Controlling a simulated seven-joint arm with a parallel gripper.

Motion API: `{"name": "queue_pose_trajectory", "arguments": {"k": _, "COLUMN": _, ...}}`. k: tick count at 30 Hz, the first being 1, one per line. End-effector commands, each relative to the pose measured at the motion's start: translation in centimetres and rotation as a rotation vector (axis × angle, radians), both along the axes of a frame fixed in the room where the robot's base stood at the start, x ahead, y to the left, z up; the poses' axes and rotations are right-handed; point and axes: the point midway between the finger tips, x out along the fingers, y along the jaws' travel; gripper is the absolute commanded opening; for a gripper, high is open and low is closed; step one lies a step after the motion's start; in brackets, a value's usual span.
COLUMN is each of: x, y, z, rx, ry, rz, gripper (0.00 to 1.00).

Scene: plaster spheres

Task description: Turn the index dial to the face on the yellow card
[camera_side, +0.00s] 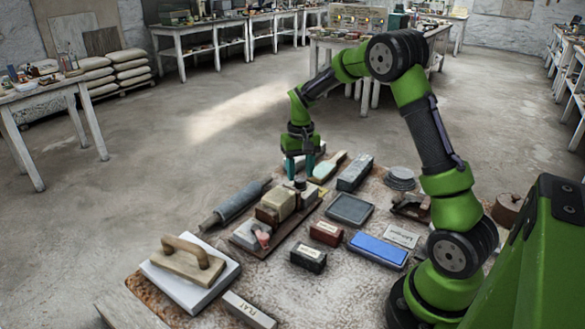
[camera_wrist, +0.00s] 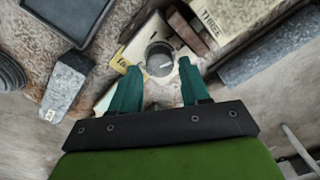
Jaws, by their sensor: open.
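The index dial (camera_wrist: 160,58) is a round grey knob with a white pointer mark, set on a cream plate (camera_wrist: 150,28) in the wrist view. In the side view the dial (camera_side: 300,184) is a small dark knob below my gripper (camera_side: 302,168). My gripper (camera_wrist: 159,66) is open, its teal fingers on either side of the dial; I cannot tell whether they touch it. A yellowish label (camera_wrist: 121,62) with dark lettering lies left of the dial, partly hidden by the left finger and unreadable. A cream block (camera_wrist: 212,22) reads "THREE".
A wooden float (camera_side: 180,265) on a white slab, a grey roller (camera_side: 235,203), a blue-topped stone (camera_side: 378,248), and small red (camera_side: 326,233) and dark green (camera_side: 308,257) boxes crowd the worktop. A block marked "FLAT" (camera_side: 248,310) lies near the front.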

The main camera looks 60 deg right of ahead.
Motion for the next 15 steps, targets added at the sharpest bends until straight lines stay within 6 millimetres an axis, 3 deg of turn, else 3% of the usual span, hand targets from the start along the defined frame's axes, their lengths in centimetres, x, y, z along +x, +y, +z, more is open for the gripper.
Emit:
{"name": "queue_pose_trajectory", "arguments": {"k": 9, "x": 0.1, "y": 0.0, "z": 7.9, "rx": -0.003, "ry": -0.006, "rz": 0.001, "gripper": 0.46}}
{"name": "queue_pose_trajectory", "arguments": {"k": 15, "x": 0.1, "y": 0.0, "z": 12.1, "rx": -0.002, "ry": -0.005, "rz": 0.001, "gripper": 0.46}}
